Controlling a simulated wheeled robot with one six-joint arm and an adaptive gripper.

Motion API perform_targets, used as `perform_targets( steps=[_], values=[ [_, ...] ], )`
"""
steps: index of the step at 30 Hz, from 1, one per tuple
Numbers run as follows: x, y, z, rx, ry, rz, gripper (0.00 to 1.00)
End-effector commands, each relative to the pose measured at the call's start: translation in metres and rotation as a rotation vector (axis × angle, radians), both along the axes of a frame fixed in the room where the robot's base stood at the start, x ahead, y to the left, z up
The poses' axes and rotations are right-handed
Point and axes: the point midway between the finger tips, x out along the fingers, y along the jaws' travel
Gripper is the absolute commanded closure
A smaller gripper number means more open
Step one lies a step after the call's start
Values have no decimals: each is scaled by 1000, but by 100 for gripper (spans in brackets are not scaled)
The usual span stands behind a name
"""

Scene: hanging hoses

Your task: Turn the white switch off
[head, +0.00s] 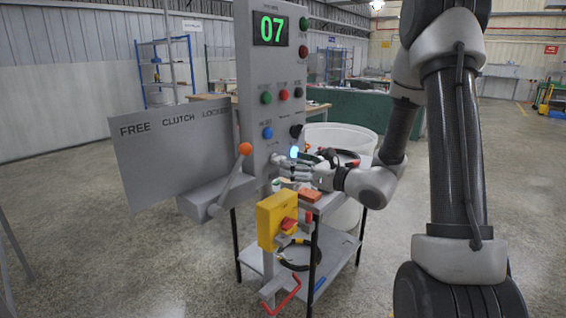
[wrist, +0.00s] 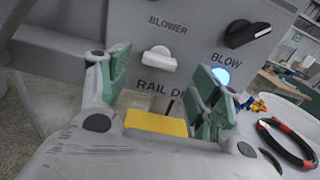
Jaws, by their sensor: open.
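The white switch (wrist: 157,58) is a small white knob on the grey panel, below the word BLOWER. In the wrist view it shows ahead of my gripper (wrist: 158,88), between the two green-padded fingers. The fingers are spread apart, with nothing held between them. The switch appears beyond the fingertips; I see no contact. In the head view my gripper (head: 284,170) is close to the lower part of the control panel (head: 259,85), and the switch is hard to make out there.
A black knob (wrist: 248,33) and a lit blue lamp (wrist: 220,76) sit right of the switch. An orange-knobbed lever (head: 232,176) stands left of my gripper. A yellow box (head: 277,218) is below.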

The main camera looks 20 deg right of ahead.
Motion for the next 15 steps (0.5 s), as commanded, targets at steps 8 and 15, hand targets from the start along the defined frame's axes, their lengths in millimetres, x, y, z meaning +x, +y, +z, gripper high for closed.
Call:
perform_targets(
  steps=[8,15],
  values=[
    [33,24,0,-2,0,2,36],
    [38,28,0,-2,1,1,36]
  ],
)
